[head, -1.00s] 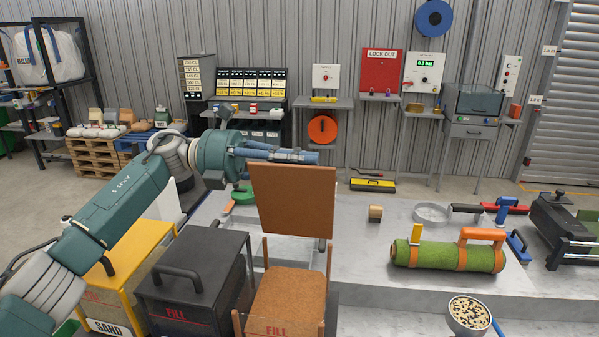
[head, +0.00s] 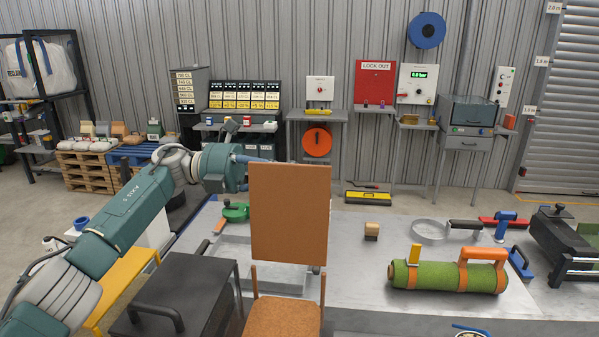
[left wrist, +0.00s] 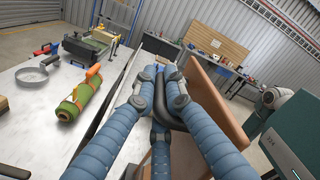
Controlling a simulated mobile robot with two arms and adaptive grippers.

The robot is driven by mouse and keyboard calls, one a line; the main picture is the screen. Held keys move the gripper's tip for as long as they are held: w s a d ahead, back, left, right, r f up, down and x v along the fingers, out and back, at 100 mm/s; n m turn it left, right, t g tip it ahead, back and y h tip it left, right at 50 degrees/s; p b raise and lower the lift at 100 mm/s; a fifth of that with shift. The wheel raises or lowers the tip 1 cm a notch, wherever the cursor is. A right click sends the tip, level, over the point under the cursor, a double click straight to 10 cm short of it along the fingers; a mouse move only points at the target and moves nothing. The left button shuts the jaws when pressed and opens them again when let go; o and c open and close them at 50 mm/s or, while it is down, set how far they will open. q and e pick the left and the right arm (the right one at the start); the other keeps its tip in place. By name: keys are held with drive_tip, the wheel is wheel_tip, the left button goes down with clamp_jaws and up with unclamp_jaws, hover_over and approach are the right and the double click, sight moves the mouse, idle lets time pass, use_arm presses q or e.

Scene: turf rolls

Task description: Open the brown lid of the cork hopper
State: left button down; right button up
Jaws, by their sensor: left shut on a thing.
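The brown lid (head: 290,215) stands upright over the back edge of the cork hopper, its flat inner face toward the head camera. The cork hopper (head: 284,316) is open below it, with brown granules showing at the bottom edge of the head view. In the head view my left gripper's fingers pass behind the lid, so their tips are hidden. In the left wrist view my left gripper (left wrist: 163,80) is shut on the lid's black handle (left wrist: 166,106), with the lid (left wrist: 220,102) just to the right. My right gripper is not in view.
A black-lidded hopper (head: 172,292) stands just left of the cork hopper, with a yellow one (head: 122,280) beyond it. The grey table (head: 350,290) behind and to the right carries a green turf roll (head: 445,277) with orange bands and a sieve ring (head: 428,232).

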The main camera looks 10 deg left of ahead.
use_arm(q)
drive_tip(key=c, duration=1.8)
unclamp_jaws()
drive_tip(key=shift+a, duration=0.2)
drive_tip(key=a, duration=1.1)
drive_tip(key=shift+a, duration=0.35)
drive_tip(key=shift+f, duration=0.1)
